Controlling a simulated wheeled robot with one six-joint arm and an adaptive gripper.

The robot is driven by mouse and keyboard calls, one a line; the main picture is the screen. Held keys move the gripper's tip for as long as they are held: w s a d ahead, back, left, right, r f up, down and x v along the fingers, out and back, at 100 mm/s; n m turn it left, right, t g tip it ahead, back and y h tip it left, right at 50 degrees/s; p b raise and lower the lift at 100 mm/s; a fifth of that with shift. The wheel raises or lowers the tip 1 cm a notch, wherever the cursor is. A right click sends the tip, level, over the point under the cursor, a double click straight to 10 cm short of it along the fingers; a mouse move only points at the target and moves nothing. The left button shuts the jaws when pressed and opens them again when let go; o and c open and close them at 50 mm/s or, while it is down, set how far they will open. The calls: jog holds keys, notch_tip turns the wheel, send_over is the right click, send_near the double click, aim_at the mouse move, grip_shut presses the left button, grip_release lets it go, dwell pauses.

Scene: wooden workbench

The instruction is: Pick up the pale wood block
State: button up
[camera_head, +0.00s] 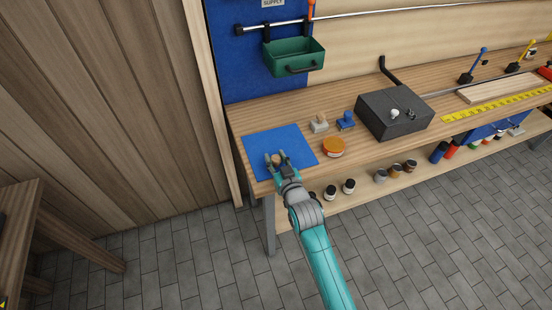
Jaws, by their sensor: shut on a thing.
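The pale wood block (277,160) shows as a small brownish wood piece between the fingers of my gripper (276,156). My gripper is shut on it, over the blue mat (257,142) at the left end of the workbench. The fingers partly hide the block. I cannot tell whether it touches the mat or hangs just above it.
An orange-topped round tin (333,147), a beige stamp-like piece (319,123) and a blue one (345,120) stand right of the mat. Beyond them is a dark box (395,114). A green bin (294,57) hangs above. Several jars stand on the lower shelf.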

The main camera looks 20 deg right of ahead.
jog(key=o, duration=0.8)
jog(key=shift+o, duration=0.2)
jog(key=shift+r, duration=0.1)
jog(key=s+r, duration=0.1)
jog(key=s, duration=1.1)
jog(key=shift+r, duration=0.35)
